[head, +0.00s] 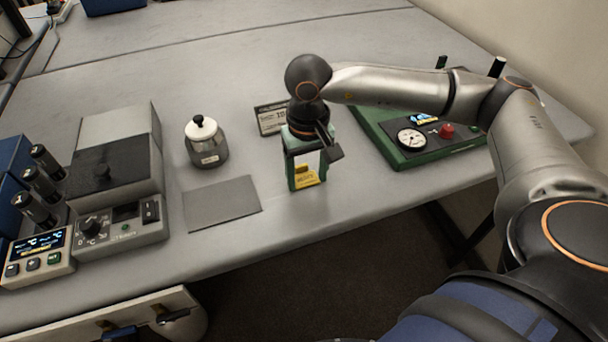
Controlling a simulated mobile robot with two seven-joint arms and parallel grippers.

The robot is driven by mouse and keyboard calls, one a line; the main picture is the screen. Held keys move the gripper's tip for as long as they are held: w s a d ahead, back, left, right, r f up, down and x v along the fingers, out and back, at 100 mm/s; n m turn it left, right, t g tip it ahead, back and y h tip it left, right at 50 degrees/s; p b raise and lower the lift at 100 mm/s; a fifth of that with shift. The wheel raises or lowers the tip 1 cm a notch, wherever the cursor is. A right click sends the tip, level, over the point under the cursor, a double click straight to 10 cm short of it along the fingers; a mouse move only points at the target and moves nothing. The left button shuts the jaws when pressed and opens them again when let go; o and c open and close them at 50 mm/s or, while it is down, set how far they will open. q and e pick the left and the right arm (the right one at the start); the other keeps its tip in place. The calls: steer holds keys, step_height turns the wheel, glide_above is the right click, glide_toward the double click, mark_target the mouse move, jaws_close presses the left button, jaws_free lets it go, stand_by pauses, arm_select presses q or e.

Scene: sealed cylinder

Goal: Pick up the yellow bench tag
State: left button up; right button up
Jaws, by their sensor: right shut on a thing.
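The yellow bench tag (309,178) shows at the lower front of a small upright green holder with a white face (306,160), on the grey bench near its front edge. My right gripper (327,147) points down at the top of the holder, just above the visible yellow part. One dark finger shows at the holder's upper right. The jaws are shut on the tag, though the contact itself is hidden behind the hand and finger. The hand also hides part of the holder's top. My left gripper is not in view.
A green panel with a gauge (411,139) lies to the right, under my right forearm. A white-lidded jar (207,146), a flat grey mat (221,203) and a grey instrument (120,165) are to the left.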

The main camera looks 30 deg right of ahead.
steer(key=c, duration=0.6)
steer(key=shift+r, duration=0.1)
steer(key=shift+c, duration=0.2)
steer(key=shift+r, duration=0.65)
steer(key=s+r+b, duration=0.1)
steer(key=s+r, duration=1)
steer(key=s, duration=0.3)
steer(key=shift+d+r+b, duration=0.3)
steer(key=shift+b, duration=0.1)
